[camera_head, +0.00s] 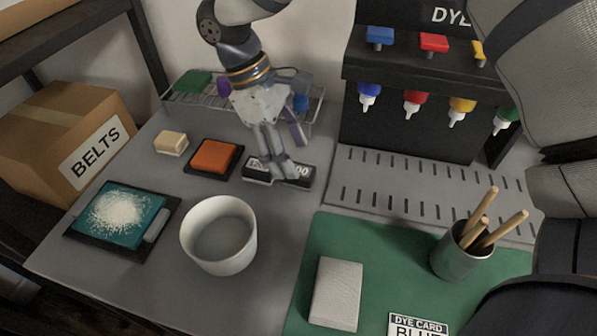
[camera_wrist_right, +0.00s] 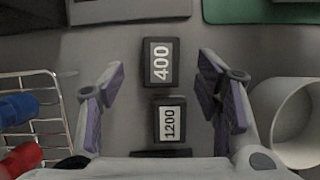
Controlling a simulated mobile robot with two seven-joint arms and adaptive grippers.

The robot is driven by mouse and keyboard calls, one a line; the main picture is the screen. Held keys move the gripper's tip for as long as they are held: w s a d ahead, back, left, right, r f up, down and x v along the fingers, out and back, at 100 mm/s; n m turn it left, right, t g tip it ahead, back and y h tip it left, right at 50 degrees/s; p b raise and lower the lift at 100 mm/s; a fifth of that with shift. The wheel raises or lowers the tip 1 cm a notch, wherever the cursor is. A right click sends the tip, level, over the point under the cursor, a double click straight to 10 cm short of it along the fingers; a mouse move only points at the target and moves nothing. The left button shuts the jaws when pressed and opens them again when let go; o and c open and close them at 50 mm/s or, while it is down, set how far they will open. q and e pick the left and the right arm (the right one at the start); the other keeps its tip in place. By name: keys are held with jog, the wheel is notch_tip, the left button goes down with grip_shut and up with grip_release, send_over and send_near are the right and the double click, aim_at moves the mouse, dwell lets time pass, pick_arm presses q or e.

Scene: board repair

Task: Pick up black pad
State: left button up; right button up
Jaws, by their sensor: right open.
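Black pads lie in a row on the grey table, partly behind my right gripper (camera_head: 279,172) in the head view. In the right wrist view, one black pad labelled 400 (camera_wrist_right: 160,78) and another labelled 1200 (camera_wrist_right: 171,133) lie flat. The right gripper (camera_wrist_right: 160,82) is open with purple-lined fingers on either side of the pads, and nothing is held. A further dark edge (camera_wrist_right: 162,154) shows beside the 1200 pad, mostly hidden by the gripper body. Whether the fingers touch the pads cannot be told. My left gripper is not in view.
A wire rack (camera_head: 182,99) stands behind the pads. An orange block on a black tray (camera_head: 226,171), a white bowl (camera_head: 218,262) and a cream block (camera_head: 171,143) are nearby. The dye stand (camera_head: 415,135) and green mat (camera_head: 390,270) lie right.

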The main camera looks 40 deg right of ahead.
jog(key=x, duration=0.3)
jog(key=shift+a+f, duration=0.1)
jog(key=shift+f, duration=0.3)
jog(key=c, duration=1.1)
